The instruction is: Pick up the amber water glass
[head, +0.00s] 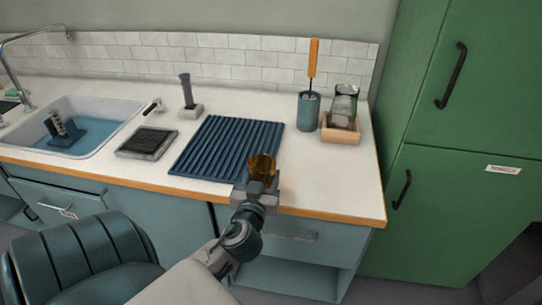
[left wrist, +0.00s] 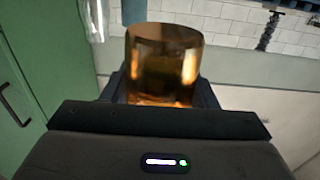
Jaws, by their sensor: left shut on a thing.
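The amber water glass (head: 262,165) is at the front right corner of the dark blue ribbed mat, in the head view. My left gripper (head: 257,186) is shut on it. In the left wrist view the amber glass (left wrist: 163,62) stands between the fingers of my left gripper (left wrist: 160,98), and its lower part is hidden by the gripper. I cannot tell whether the glass touches the counter or is held above it. My right gripper is not in view.
The ribbed mat (head: 225,148) lies on the white counter (head: 330,185). A blue holder with an orange-handled brush (head: 309,110) and a wooden box with clear glassware (head: 341,130) stand at the back right. A sink (head: 100,115) is left. The counter's right front is clear.

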